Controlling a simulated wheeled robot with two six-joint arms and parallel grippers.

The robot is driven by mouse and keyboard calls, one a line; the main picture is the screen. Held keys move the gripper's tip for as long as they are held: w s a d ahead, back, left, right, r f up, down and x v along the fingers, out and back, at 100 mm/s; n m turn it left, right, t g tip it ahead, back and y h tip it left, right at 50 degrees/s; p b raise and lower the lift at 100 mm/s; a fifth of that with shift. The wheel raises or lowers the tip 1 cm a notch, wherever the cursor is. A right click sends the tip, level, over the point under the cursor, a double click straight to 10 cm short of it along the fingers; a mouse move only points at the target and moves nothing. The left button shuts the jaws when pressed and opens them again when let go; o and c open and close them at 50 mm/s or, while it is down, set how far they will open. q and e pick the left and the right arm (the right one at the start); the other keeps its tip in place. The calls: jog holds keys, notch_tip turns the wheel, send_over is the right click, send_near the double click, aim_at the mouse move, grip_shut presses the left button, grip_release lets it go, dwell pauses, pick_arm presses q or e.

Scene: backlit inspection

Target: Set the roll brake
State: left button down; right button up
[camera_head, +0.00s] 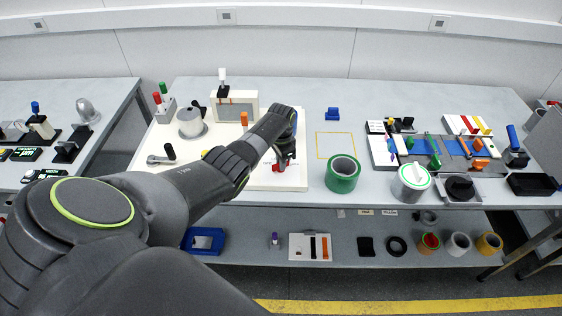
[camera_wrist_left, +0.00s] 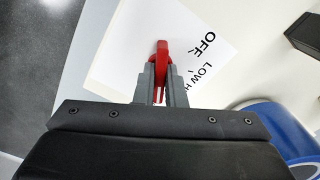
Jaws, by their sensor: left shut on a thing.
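The red brake lever (camera_wrist_left: 162,52) stands up between my left gripper's fingers in the left wrist view. My left gripper (camera_wrist_left: 156,82) is shut on it. Beside the lever is a white label plate (camera_wrist_left: 120,60) printed OFF and LOW, with a further word partly cut off. The lever's tip is left of OFF; its pivot is hidden by the fingers. In the head view my left gripper (camera_head: 287,157) points down at the right part of a white board, with a bit of red showing beside it. My right gripper is not in view.
A white canister (camera_head: 411,182) and a black knob (camera_head: 460,188) are farther right. A grey pot (camera_head: 191,123) and a crank (camera_head: 163,154) are left on the white board. A yellow outlined square (camera_head: 336,146) is empty.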

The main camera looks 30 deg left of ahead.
pick_arm(q)
jog(key=c, duration=1.5)
grip_release()
jog(key=shift+r, duration=0.1)
jog(key=shift+w+r, duration=0.1)
jog(key=shift+r, duration=0.15)
notch_tip(320, 180, up, 17)
jog(key=b, duration=0.2)
jog(key=shift+f, duration=0.15)
